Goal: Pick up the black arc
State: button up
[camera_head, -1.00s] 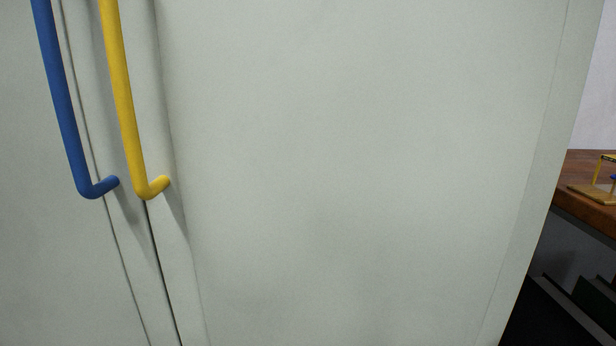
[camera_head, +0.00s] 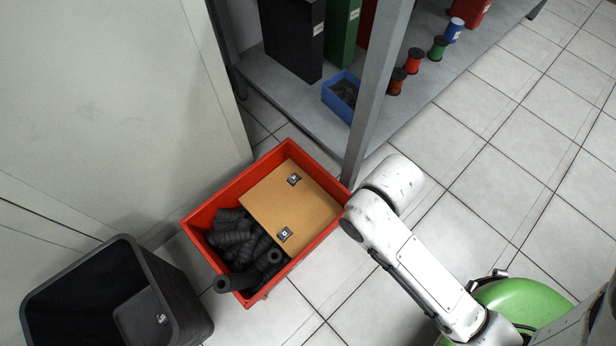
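I cannot make out a separate black arc for certain. Dark ribbed, tube-like pieces (camera_head: 232,240) lie heaped in the left part of a red crate (camera_head: 205,212) on the floor, and one of them sticks out over the crate's front rim. A tan board (camera_head: 290,208) with two small dark fittings covers the crate's right part. My white arm (camera_head: 415,265) reaches up from the lower right beside the crate. My gripper does not show, so its state cannot be seen.
An open dark bin (camera_head: 185,295) stands left of the crate, beside a pale cabinet (camera_head: 110,110). A grey shelf (camera_head: 290,95) behind holds binders, a blue box (camera_head: 338,88) and several spools. Tiled floor (camera_head: 470,170) is clear to the right.

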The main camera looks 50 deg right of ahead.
aim_at(285, 233)
jog(key=k+l+u, duration=0.1)
jog(key=k+l, duration=0.15)
jog(key=k+l+u, duration=0.15)
jog(key=k, duration=0.3)
jog(key=k+l+u, duration=0.1)
jog(key=k, duration=0.25)
jog(key=l, duration=0.1)
